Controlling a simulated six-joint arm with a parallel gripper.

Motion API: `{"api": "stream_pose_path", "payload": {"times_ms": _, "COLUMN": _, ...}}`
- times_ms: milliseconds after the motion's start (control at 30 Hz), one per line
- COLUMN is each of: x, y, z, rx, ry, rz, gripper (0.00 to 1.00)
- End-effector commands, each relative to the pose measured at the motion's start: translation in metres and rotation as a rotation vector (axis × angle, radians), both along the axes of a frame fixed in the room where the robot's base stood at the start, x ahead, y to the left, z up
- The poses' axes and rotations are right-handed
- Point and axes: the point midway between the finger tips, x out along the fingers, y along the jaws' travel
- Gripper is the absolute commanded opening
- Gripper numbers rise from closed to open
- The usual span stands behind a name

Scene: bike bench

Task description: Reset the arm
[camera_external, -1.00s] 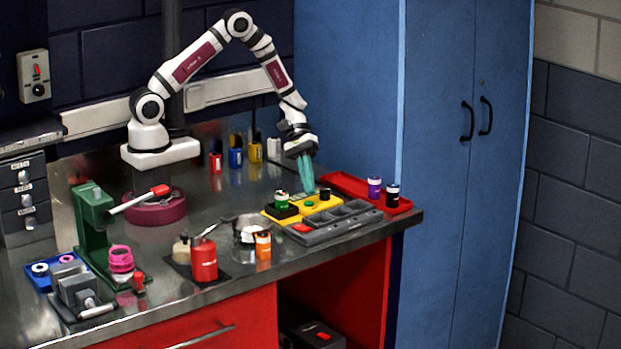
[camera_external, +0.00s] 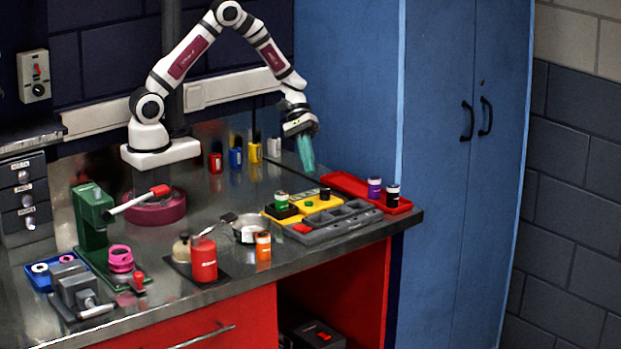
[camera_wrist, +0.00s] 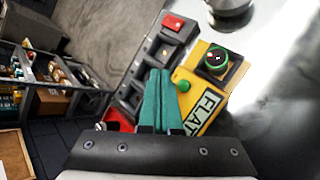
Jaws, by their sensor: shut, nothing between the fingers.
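My gripper (camera_external: 306,152) has teal fingers pointing down and is in the air above the back of the bench, near the yellow tray (camera_external: 324,214). In the wrist view the fingers (camera_wrist: 161,100) lie side by side, shut with nothing between them. The yellow tray, with its "FLAT" label (camera_wrist: 202,107), shows just to their right there.
A grey compartment tray (camera_external: 340,226) lies in front of the yellow tray. A red tray (camera_external: 403,206) with a purple jar (camera_external: 374,188) is at right. A pan (camera_external: 250,232), an orange jar (camera_external: 263,247) and a red canister (camera_external: 203,260) stand at left. A blue cabinet (camera_external: 345,90) rises behind.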

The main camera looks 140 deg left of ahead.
Motion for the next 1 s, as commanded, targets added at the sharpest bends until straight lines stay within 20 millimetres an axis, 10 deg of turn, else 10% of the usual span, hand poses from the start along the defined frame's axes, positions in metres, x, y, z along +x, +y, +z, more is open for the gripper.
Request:
{"api": "stream_pose_path", "payload": {"times_ms": 233, "x": 0.015, "y": -0.03, "z": 0.016, "rx": 0.046, "ry": 0.015, "rz": -0.144, "gripper": 0.0}}
{"api": "stream_pose_path", "payload": {"times_ms": 367, "x": 0.03, "y": -0.141, "z": 0.062, "rx": 0.229, "ry": 0.063, "rz": -0.673, "gripper": 0.0}}
{"api": "stream_pose_path", "payload": {"times_ms": 533, "x": -0.043, "y": -0.274, "z": 0.106, "rx": 0.632, "ry": 0.112, "rz": -1.617, "gripper": 0.0}}
{"api": "stream_pose_path", "payload": {"times_ms": 700, "x": -0.102, "y": -0.287, "z": 0.115, "rx": 0.972, "ry": 0.123, "rz": -2.17, "gripper": 0.0}}
{"api": "stream_pose_path", "payload": {"times_ms": 1000, "x": -0.112, "y": -0.282, "z": 0.117, "rx": 1.077, "ry": 0.129, "rz": -2.305, "gripper": 0.0}}
